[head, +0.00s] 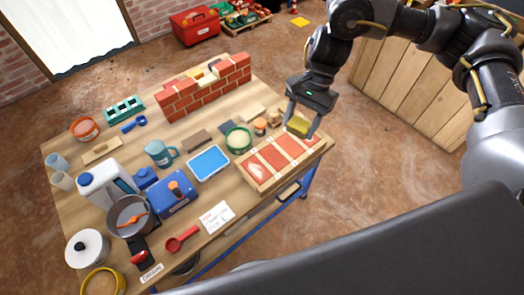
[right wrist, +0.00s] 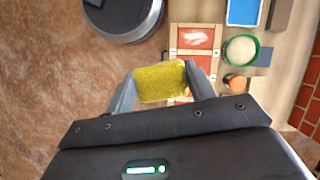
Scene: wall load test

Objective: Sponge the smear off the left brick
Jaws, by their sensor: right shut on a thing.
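My right gripper (head: 301,120) is shut on a yellow sponge (head: 298,126), above the right end of a wooden tray (head: 287,178). The sponge (right wrist: 160,82) fills the space between the fingers in the right wrist view. The tray holds three red bricks in a row. The left brick (head: 254,172) has a pale whitish smear on its top, which also shows in the right wrist view (right wrist: 194,38). The middle brick (head: 274,157) and right brick (head: 293,145) look clean. The sponge is apart from the left brick. My left gripper is not in view.
A green-rimmed round tub (head: 238,139), a small orange-topped jar (head: 260,126) and a blue tray (head: 208,163) stand beside the brick tray. A small brick wall (head: 205,90) stands at the back. Tools and containers crowd the left of the table.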

